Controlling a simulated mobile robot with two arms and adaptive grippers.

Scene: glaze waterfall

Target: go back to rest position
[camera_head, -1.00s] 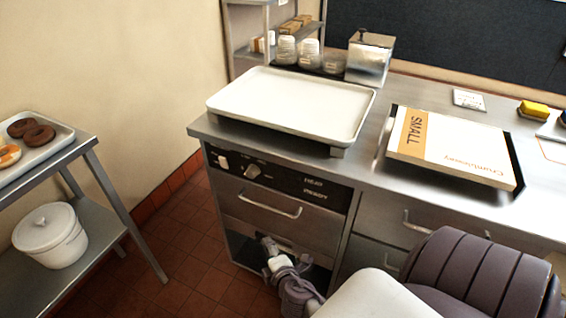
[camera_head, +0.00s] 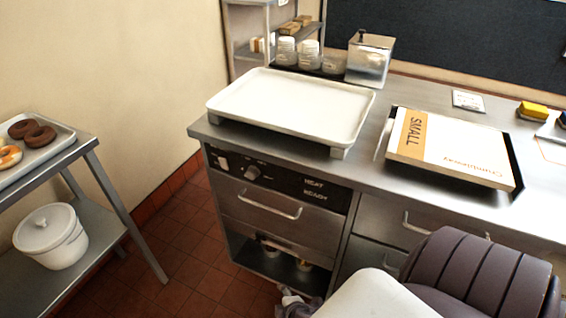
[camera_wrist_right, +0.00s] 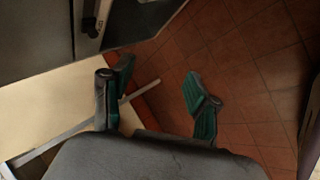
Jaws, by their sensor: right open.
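My right arm (camera_head: 375,298) comes in at the bottom right of the head view. Only a small part of the wrist or gripper shows at the bottom edge, below the cabinet, so the fingertips are out of that frame. In the right wrist view my right gripper (camera_wrist_right: 158,92) has its two green-padded fingers spread apart with nothing between them. Red floor tiles and the pale wall lie beyond the fingers. My left gripper is in neither view.
The steel counter (camera_head: 362,165) carries a white tray (camera_head: 290,100) and a box marked SMALL (camera_head: 450,146). Its open lower compartment (camera_head: 270,262) holds small objects. A side table (camera_head: 95,215) at left bears a donut tray (camera_head: 50,155) and a white pot (camera_head: 50,236). Tiled floor (camera_head: 190,268) between is clear.

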